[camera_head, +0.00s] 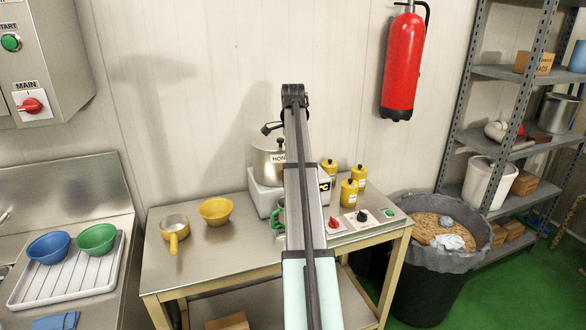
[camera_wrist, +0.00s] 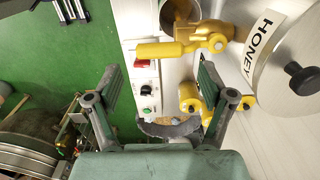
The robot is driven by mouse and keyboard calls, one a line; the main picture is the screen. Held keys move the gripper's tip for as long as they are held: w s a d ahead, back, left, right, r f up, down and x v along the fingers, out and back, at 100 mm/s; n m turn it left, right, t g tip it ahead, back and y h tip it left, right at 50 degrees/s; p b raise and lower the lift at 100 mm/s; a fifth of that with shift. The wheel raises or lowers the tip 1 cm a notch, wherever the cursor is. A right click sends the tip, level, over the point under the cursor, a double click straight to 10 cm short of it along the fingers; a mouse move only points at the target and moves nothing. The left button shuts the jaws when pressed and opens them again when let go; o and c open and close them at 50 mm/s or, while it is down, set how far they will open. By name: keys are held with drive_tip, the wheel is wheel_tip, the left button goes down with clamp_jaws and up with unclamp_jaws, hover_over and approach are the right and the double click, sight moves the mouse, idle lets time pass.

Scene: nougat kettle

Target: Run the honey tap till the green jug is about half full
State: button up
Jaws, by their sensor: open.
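The steel honey kettle (camera_head: 266,158) stands at the back of the steel table, partly hidden by my arm. In the wrist view its HONEY label and lid (camera_wrist: 290,70) are at the right. The yellow tap (camera_wrist: 208,38) has a lever (camera_wrist: 165,49) pointing left, ahead of the gap between my fingers. The green jug (camera_head: 274,217) shows as a green edge left of my arm, mostly hidden. Its honey level cannot be seen. My gripper (camera_wrist: 160,82) is open and empty, fingers spread. It is hidden behind my arm in the head view.
A control panel with a red knob (camera_head: 333,222) is on the table's right side. Yellow canisters (camera_head: 349,193) stand behind it. A yellow bowl (camera_head: 216,211) and a yellow-handled pan (camera_head: 174,229) are at the left. A lined bin (camera_head: 435,270) is right of the table.

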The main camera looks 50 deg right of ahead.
wheel_tip(320, 180, up, 7)
idle(0.3)
idle(7.4)
